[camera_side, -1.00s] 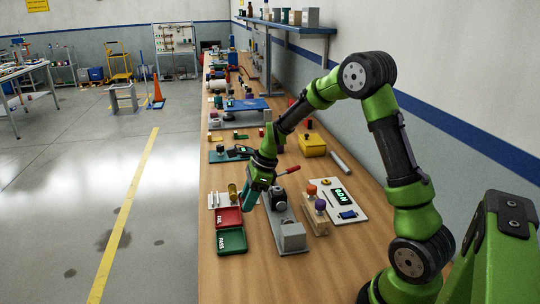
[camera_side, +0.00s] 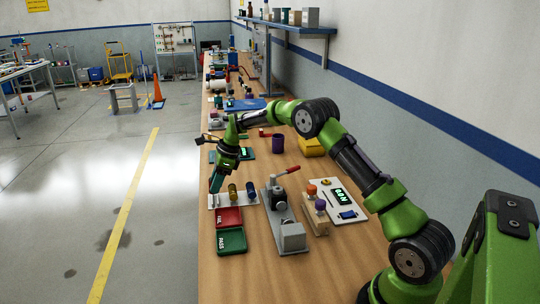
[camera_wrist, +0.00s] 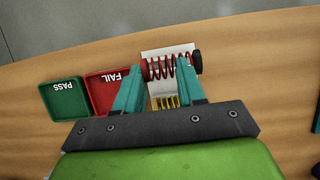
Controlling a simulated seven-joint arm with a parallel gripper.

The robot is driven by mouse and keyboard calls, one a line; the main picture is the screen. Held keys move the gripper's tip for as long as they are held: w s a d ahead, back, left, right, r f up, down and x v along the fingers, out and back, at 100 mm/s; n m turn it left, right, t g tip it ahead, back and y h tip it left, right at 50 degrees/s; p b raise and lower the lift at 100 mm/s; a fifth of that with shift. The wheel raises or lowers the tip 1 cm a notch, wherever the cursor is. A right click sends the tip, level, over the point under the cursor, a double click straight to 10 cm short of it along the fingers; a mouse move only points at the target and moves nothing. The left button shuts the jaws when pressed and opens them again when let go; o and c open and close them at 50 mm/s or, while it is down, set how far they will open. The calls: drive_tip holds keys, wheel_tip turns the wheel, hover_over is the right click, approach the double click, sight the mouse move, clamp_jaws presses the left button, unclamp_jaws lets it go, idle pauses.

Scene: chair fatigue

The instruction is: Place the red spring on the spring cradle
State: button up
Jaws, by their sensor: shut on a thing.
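My gripper (camera_side: 215,184) is low over the left end of the white plate (camera_side: 222,206), at the bench's left edge. In the wrist view its teal fingers (camera_wrist: 161,72) are shut on the red spring (camera_wrist: 158,68), which lies crosswise between the fingertips. A dark round end (camera_wrist: 196,60) shows at the spring's right. The white plate, which looks like the spring cradle, also shows behind the spring (camera_wrist: 166,51). A yellow spring (camera_side: 233,191) and a blue spring (camera_side: 251,189) stand on it. I cannot tell whether the red spring touches the plate.
The red FAIL tray (camera_side: 229,217) and green PASS tray (camera_side: 231,241) are just in front of the plate. A press with a red-handled lever (camera_side: 280,204) stands to the right. A purple cup (camera_side: 278,143) and a small display device (camera_side: 243,154) are behind.

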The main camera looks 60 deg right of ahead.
drive_tip(key=shift+s+f, duration=0.1)
drive_tip(key=shift+f, duration=1.35)
drive_tip(key=shift+f, duration=0.15)
drive_tip(key=o, duration=1)
drive_tip(key=shift+o, duration=0.2)
